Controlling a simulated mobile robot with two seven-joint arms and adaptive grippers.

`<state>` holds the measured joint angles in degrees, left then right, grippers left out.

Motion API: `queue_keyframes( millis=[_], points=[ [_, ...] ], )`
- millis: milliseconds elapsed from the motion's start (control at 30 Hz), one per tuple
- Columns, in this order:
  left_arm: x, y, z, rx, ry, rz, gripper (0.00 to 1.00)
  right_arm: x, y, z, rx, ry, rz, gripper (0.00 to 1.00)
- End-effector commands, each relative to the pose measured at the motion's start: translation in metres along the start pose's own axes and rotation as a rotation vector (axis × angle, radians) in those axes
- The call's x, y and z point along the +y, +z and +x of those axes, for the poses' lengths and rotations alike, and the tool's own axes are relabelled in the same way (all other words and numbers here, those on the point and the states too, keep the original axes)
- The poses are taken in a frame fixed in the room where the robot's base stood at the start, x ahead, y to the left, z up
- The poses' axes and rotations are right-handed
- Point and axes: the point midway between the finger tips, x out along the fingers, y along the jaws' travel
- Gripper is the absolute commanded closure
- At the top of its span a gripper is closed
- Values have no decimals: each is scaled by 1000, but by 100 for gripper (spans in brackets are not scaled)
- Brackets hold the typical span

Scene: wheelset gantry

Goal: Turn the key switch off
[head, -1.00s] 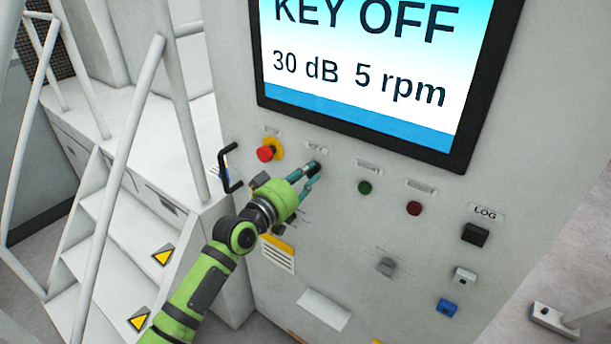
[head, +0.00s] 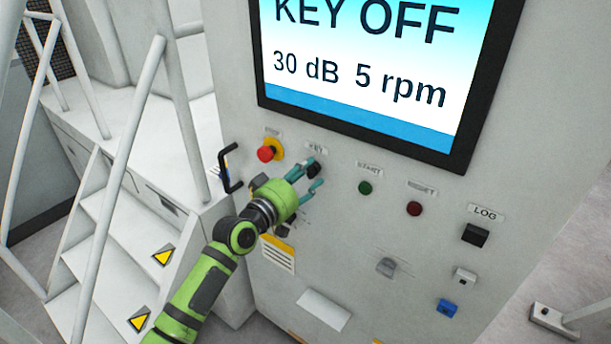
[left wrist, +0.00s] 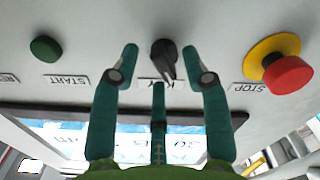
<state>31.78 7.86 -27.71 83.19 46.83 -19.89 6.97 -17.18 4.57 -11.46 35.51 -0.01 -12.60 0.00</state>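The key switch (head: 313,170) is a black knob under the KEY label on the grey panel. In the left wrist view the knob (left wrist: 163,55) sits between my spread teal fingers, with its pointer tilted a little to one side. My left gripper (head: 312,174) is open around the knob, and a gap shows on each side of it in the left wrist view (left wrist: 160,62). The screen (head: 370,70) above reads KEY OFF, 30 dB, 5 rpm. My right gripper is not in view.
A red stop button (head: 266,153) on a yellow collar is left of the key. A green start button (head: 365,188) and a red reset button (head: 414,208) are to the right. A black handle (head: 229,170) and white stairs (head: 110,215) stand at the left.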

Motion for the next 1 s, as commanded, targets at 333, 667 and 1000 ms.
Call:
queue_keyframes(
  millis=[333,667,1000],
  points=[
    [0,0,-9,2,0,0,54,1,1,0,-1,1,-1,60],
    [-1,0,-69,0,-1,3,54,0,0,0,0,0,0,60],
    [0,0,-117,-1,-1,1,54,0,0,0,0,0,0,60]
  ],
)
